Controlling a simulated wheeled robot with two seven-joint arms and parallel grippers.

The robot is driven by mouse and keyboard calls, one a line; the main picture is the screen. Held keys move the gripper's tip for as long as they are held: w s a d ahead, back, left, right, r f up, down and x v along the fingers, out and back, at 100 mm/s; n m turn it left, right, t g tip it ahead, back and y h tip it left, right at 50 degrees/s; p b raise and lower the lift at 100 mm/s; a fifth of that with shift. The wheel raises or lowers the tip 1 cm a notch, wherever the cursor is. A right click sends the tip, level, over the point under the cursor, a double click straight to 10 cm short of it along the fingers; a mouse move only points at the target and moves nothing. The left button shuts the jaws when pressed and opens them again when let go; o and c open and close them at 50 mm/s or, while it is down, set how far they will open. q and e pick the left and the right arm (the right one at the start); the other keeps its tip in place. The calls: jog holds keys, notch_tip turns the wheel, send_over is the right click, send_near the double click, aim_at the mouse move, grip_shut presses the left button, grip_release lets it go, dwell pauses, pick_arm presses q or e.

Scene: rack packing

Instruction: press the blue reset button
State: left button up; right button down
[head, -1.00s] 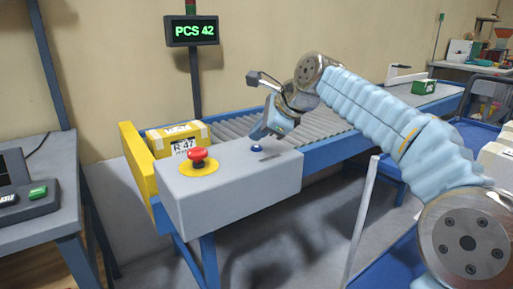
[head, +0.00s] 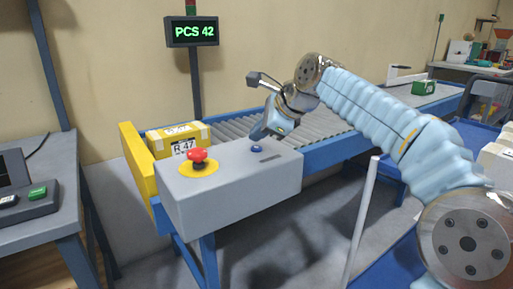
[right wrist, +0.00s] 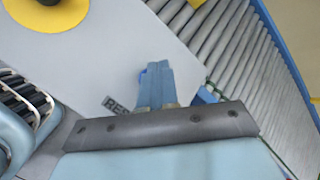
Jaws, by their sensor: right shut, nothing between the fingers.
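The blue reset button (head: 257,150) sits on top of the grey control box (head: 225,200), right of a red knob. My right gripper (head: 255,136) points down just above and behind the button in the head view, with a small gap between them in the picture. Its fingers are shut and empty. In the right wrist view the shut fingers (right wrist: 158,78) are over the grey box top, beside a partly hidden label (right wrist: 117,104) reading "RES". A small piece of brighter blue, perhaps the button, peeks out left of the fingertips. My left gripper is not in view.
The red mushroom knob (head: 198,156) stands on a yellow disc left of the button. A sign (head: 192,31) reads "PCS 42". A desk (head: 35,230) stands at the left.

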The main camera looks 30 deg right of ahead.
aim_at(259, 148)
jog(key=shift+f, duration=0.1)
dwell(0.6)
jog(key=shift+f, duration=0.3)
jog(key=shift+f+b, duration=0.35)
jog(key=shift+f, duration=0.05)
dwell(0.5)
jog(key=shift+r, duration=0.1)
jog(key=shift+r+p, duration=0.7)
jog(key=shift+p, duration=0.25)
notch_tip(259, 148, up, 5)
jog(key=p, duration=0.5)
jog(key=shift+r, duration=0.15)
dwell(0.6)
